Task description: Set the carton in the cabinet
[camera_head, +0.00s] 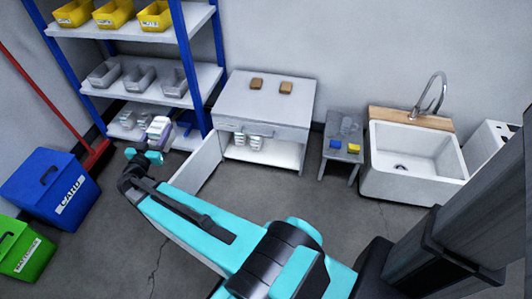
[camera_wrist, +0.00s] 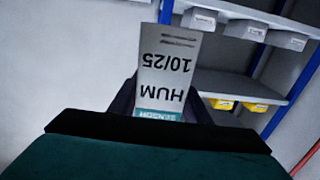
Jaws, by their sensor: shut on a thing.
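A white and grey carton (camera_head: 159,129) is held in my gripper (camera_head: 148,155), which is shut on it. In the wrist view the carton (camera_wrist: 166,72) shows a label reading "HUM 10/25", upside down, between the dark fingers of my gripper (camera_wrist: 158,105). The white cabinet (camera_head: 262,103) stands against the back wall, right of my gripper. Its door (camera_head: 200,165) is swung open to the left. Several small white cartons (camera_head: 248,141) stand inside, towards the left. My gripper and carton are outside the cabinet, left of the open door.
A blue-framed shelf (camera_head: 140,48) with yellow and grey bins stands behind my gripper. Two brown blocks (camera_head: 271,85) lie on the cabinet top. A small stool (camera_head: 342,150) and a sink (camera_head: 415,155) are to the right. Blue (camera_head: 50,188) and green (camera_head: 22,248) bins stand left.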

